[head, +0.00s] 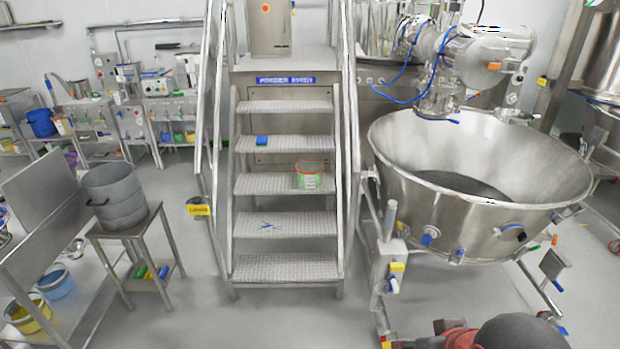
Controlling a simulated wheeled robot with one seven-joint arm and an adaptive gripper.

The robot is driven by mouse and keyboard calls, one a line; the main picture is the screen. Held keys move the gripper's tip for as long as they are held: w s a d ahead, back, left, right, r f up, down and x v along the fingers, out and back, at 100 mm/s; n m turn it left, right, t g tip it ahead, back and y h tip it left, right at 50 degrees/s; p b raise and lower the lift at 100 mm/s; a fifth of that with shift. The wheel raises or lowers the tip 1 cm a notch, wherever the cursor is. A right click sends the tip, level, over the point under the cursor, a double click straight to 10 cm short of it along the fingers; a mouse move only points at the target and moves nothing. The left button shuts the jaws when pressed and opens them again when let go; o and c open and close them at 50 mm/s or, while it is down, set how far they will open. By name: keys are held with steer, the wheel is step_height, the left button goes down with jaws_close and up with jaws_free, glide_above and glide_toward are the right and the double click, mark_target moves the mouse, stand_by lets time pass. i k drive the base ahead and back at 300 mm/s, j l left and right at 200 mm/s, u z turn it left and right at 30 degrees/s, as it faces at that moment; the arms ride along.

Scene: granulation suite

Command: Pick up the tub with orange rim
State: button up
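The tub with the orange rim (309,181) is a small greenish, translucent tub with a pale label. It stands upright on a middle step of the metal staircase (262,184), toward the right side of that step. My gripper is not visible in the head view. A dark rounded part and a red part at the bottom right look like pieces of my arm, well apart from the tub.
Handrails flank the stairs. A blue item (262,141) lies one step higher. A large steel bowl (470,210) on a wheeled frame stands right. A stool with a grey pot (114,197) stands left. Floor before the stairs is clear.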

mark_target(310, 174)
steer(key=i+j, duration=0.15)
steer(key=i, duration=0.35)
steer(key=i+j+z, duration=0.15)
steer(key=i, duration=0.35)
steer(key=i+j, duration=0.2)
steer(key=i, duration=0.3)
steer(key=i+j+z, duration=0.1)
steer(key=i, duration=0.4)
steer(key=i+j, duration=0.35)
steer(key=i+j+z, duration=0.15)
steer(key=i, duration=0.45)
steer(key=j, duration=0.15)
